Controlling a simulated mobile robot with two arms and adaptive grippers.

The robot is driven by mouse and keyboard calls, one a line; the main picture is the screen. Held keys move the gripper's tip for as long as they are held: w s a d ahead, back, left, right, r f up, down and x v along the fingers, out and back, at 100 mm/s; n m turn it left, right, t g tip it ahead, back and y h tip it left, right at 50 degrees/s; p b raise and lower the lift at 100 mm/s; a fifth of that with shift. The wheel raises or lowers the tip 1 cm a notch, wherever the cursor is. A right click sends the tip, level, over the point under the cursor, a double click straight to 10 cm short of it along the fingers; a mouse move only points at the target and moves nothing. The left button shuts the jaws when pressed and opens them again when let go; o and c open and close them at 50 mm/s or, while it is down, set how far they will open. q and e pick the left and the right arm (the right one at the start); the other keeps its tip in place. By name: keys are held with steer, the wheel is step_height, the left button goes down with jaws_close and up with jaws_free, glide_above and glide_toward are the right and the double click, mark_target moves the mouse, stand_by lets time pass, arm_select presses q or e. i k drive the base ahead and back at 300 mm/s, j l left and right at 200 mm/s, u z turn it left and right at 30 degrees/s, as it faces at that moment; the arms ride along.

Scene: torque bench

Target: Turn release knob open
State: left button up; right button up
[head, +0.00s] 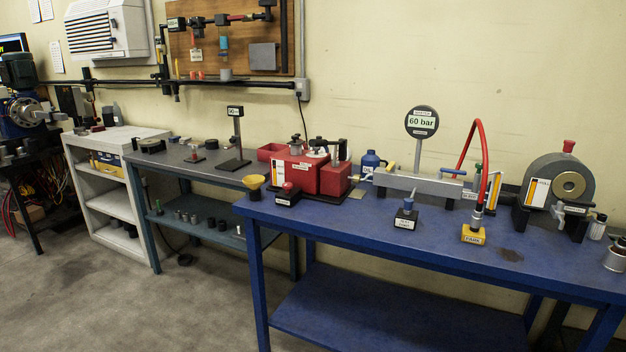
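No knob's label reads clearly as "release" at this size. On the blue bench, a red pump-like unit (312,176) carries small dark fittings on top. A black block with a red knob (288,187) stands at its front left. A grey housing (543,183) with a red knob (569,146) on top stands at the right. I cannot tell how far any knob is turned. Neither of my grippers is in view.
The blue bench (400,255) runs along the right. A red hose (467,140) arches down to a yellow block (473,234). A round gauge reads 60 bar (421,122). A grey bench (190,163) and white shelf unit (107,140) stand left. The floor (160,310) in front is clear.

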mark_target(287, 186)
steer(key=i, duration=0.65)
steer(key=i+j+z, duration=0.15)
steer(key=i, duration=0.5)
